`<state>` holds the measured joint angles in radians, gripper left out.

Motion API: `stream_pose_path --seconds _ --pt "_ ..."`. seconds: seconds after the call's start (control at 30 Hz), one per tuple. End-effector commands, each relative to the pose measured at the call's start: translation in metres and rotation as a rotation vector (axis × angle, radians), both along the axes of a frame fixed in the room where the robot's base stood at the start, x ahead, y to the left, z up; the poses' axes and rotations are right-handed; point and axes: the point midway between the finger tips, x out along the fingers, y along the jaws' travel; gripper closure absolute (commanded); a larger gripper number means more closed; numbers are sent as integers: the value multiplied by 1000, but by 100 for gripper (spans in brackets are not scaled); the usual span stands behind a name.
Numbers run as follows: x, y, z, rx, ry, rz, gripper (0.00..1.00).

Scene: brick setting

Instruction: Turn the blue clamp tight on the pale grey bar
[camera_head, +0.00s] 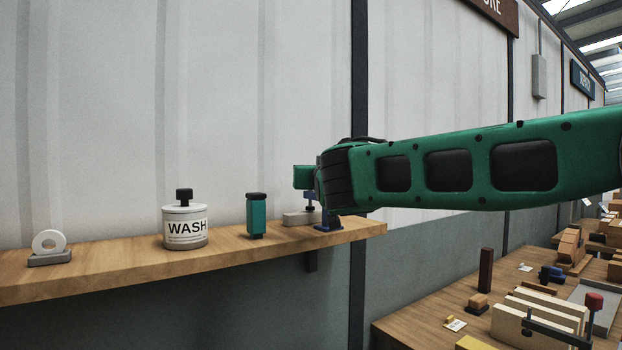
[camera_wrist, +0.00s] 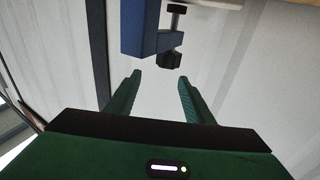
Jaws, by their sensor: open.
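The blue clamp (camera_head: 328,226) sits at the right end of a wooden shelf, partly hidden behind my arm. The pale grey bar (camera_head: 297,218) lies on the shelf beside it, its right part covered by the clamp and arm. In the wrist view the clamp's blue body (camera_wrist: 138,30) is at the top, with a dark screw and black knob (camera_wrist: 169,60) to its right. My gripper (camera_wrist: 159,76) is open, its green fingers apart and empty. The knob appears just beyond the fingertips, between their lines. I cannot tell how tight the clamp is.
On the wooden shelf (camera_head: 110,263) stand a teal block with a dark cap (camera_head: 256,217), a WASH jar (camera_head: 184,228) and a white ring on a grey base (camera_head: 49,246). A cluttered workbench (camera_head: 410,326) is at lower right. A pale wall is close behind the shelf.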

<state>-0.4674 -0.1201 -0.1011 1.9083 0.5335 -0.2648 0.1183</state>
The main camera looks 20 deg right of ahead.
Motion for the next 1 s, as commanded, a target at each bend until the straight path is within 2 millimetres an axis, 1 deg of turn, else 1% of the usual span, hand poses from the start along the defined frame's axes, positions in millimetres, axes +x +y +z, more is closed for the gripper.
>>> stream_pose_path --seconds 1.0 --pt "-60 -11 2 1 -4 3 52"
